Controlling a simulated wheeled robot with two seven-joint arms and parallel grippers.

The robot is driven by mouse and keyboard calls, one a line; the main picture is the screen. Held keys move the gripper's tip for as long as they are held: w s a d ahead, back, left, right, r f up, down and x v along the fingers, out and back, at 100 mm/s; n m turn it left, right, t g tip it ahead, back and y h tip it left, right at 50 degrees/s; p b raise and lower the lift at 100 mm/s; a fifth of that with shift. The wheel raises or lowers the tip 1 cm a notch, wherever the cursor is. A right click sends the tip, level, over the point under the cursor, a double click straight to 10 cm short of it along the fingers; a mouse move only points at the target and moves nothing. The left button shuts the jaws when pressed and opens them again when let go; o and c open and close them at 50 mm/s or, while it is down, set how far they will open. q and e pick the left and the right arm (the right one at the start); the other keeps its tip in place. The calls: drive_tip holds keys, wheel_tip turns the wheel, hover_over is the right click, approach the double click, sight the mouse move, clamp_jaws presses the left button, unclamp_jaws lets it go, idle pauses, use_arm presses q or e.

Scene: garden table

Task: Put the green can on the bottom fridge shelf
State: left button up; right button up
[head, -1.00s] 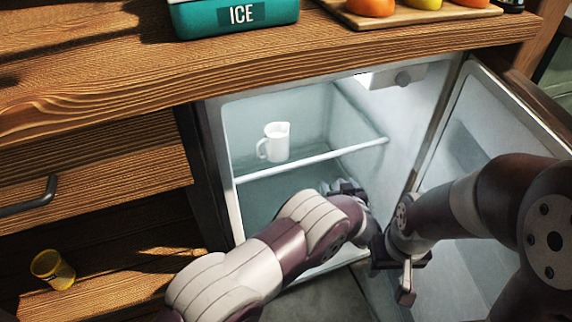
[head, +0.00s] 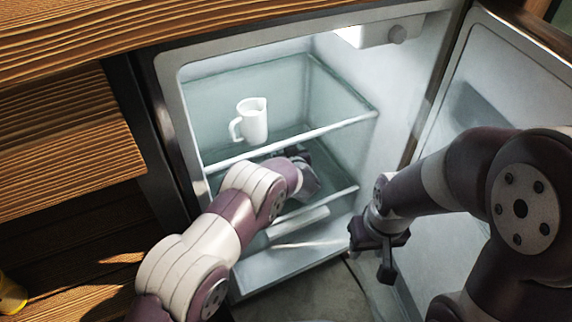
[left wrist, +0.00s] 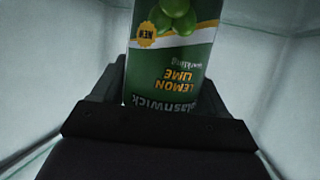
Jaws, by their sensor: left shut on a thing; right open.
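The green can (left wrist: 172,55), labelled lemon lime, fills the middle of the left wrist view and appears upside down there. My left gripper (left wrist: 160,110) is shut on it. In the head view my left gripper (head: 300,170) reaches into the open fridge (head: 170,85), below the upper shelf (head: 290,142). The can is hidden there behind my arm. A lower shelf edge (head: 335,199) and the fridge floor (head: 270,262) show beneath the gripper. I cannot tell whether the can touches a surface. My right gripper (head: 385,255) is open and empty, in front of the fridge door.
A white jug (head: 251,120) stands on the upper shelf. The fridge door (head: 500,85) stands open at the right, behind my right arm. The wooden counter (head: 200,25) runs above the fridge. A yellow cup (head: 10,296) sits at the lower left.

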use_arm(q)
wheel_tip(320, 180, down, 3)
drive_tip(key=shift+r+b, duration=0.1)
drive_tip(key=shift+b, duration=0.5)
drive_tip(key=shift+r, duration=0.15)
drive_tip(key=o, duration=1.4)
drive_tip(key=shift+f, duration=0.2)
drive_tip(key=shift+o, duration=0.2)
use_arm(e)
wheel_tip(320, 180, down, 2)
drive_tip(key=shift+f, duration=0.15)
use_arm(q)
drive_tip(key=shift+r, duration=0.1)
drive_tip(key=p+v, duration=0.2)
drive_tip(key=r+p+v, duration=0.1)
drive_tip(key=p+v, duration=0.1)
drive_tip(key=v, duration=0.1)
drive_tip(key=shift+w, duration=0.15)
drive_tip(key=p+v, duration=0.3)
drive_tip(key=v, duration=0.4)
drive_tip(key=shift+s+f, duration=0.2)
drive_tip(key=shift+f, duration=0.2)
use_arm(e)
wheel_tip(320, 180, up, 7)
